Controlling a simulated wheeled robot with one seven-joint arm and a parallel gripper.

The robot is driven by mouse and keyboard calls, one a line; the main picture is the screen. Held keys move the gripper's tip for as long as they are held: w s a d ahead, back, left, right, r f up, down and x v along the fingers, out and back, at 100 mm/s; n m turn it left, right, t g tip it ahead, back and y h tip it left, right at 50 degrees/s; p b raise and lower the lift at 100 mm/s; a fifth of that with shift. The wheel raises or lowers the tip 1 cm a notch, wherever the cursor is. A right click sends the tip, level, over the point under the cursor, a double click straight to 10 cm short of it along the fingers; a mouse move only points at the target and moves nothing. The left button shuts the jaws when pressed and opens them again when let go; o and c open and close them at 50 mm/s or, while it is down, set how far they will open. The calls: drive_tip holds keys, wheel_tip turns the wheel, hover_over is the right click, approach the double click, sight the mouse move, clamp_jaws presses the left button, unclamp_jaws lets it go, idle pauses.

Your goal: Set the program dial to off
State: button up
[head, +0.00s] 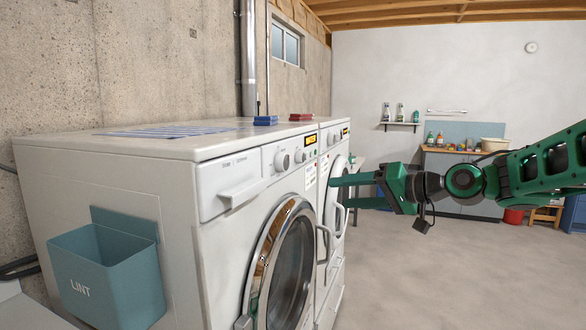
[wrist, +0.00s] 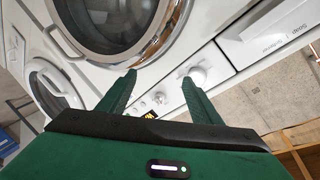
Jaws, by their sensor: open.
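The near white washer's front panel carries a large round dial (head: 282,161), a smaller knob (head: 300,156) and a lit orange display (head: 310,140). In the wrist view the picture is turned, and the large dial (wrist: 198,75), the small knob (wrist: 161,98) and the display (wrist: 151,115) show beyond my fingers. I cannot read the dial's setting. My gripper (head: 338,192) is open and empty, in front of the machines and to the right of the dial. In the wrist view my gripper (wrist: 158,80) has one fingertip overlapping the view beside the large dial; contact cannot be told.
A second white machine (head: 331,139) stands beyond the first. The near machine has a round door (head: 290,270) with a protruding handle and a detergent drawer (head: 230,185). A blue lint bin (head: 110,275) hangs on its side. The floor to the right is clear.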

sight(286, 163)
drive_tip(key=w+a+r+y, duration=0.1)
drive_tip(key=w+a+r, duration=0.1)
drive_tip(key=a, duration=0.2)
drive_tip(key=w+a+r+y, duration=0.1)
drive_tip(key=a+r, duration=0.1)
drive_tip(key=a, duration=0.3)
drive_tip(key=w+a+r+y, duration=0.1)
drive_tip(key=w+a, duration=0.1)
drive_tip(key=a, duration=0.2)
drive_tip(key=shift+w+a+r+n+g+y, duration=0.3)
drive_tip(key=shift+a+r, duration=0.1)
drive_tip(key=c, duration=1.1)
